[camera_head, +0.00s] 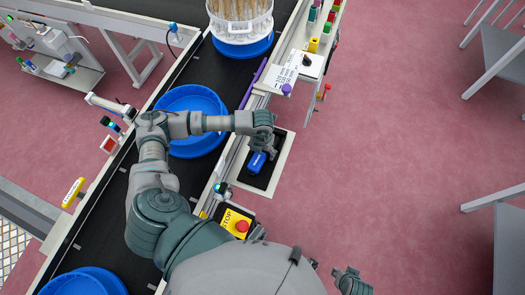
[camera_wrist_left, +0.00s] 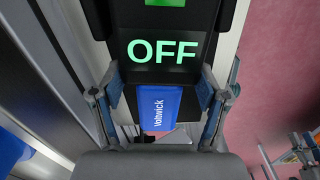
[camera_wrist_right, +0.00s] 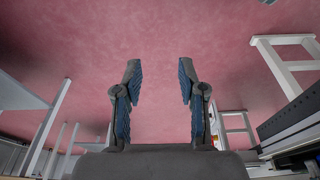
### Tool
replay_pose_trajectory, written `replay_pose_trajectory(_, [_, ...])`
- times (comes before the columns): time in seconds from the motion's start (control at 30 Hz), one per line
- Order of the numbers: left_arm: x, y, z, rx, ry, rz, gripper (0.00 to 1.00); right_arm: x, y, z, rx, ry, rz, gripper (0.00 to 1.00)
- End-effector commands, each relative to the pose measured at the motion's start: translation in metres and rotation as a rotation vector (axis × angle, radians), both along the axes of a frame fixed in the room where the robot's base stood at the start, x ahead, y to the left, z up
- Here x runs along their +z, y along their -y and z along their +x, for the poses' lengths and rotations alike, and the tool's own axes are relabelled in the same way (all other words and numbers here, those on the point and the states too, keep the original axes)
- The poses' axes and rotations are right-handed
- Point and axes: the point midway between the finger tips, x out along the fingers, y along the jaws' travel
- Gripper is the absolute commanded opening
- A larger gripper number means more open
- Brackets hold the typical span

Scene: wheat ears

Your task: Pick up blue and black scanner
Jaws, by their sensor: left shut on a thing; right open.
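The blue and black scanner (camera_head: 257,162) is at the side of the conveyor, by a black panel in a white frame (camera_head: 283,165). In the left wrist view the scanner (camera_wrist_left: 159,108) shows a blue face with white lettering and lies between the two fingers. My left gripper (camera_head: 266,130) reaches over the conveyor from the left and is shut on the scanner. A green "OFF" display (camera_wrist_left: 162,50) shows just beyond it. My right gripper (camera_wrist_right: 160,85) is open and empty above the pink floor; part of it shows at the bottom of the head view (camera_head: 352,283).
Blue round trays (camera_head: 190,100) sit on the black conveyor (camera_head: 122,170). A white basket of wheat ears (camera_head: 240,28) stands at the far end. A yellow box with a red stop button (camera_head: 240,226) is near my left arm. Pink floor (camera_head: 400,130) lies open to the right.

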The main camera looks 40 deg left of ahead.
Motion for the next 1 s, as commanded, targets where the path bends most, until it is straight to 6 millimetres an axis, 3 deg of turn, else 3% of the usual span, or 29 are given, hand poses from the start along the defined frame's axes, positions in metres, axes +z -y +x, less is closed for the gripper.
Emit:
replay_pose_trajectory(0.2, [0.033, 0.0, 0.001, 0.001, 0.006, -0.001, 0.28, -0.021, -0.001, 0.003, 0.001, -0.011, -0.001, 0.41])
replay_pose_trajectory(0.7, [0.04, 0.068, -0.104, -0.005, 0.0, -0.002, 0.28, -0.05, -0.002, 0.006, 0.004, -0.018, -0.001, 0.41])
replay_pose_trajectory(1.0, [0.042, 0.085, -0.132, -0.001, 0.002, -0.001, 0.28, -0.057, -0.002, 0.007, 0.004, -0.02, -0.002, 0.41])
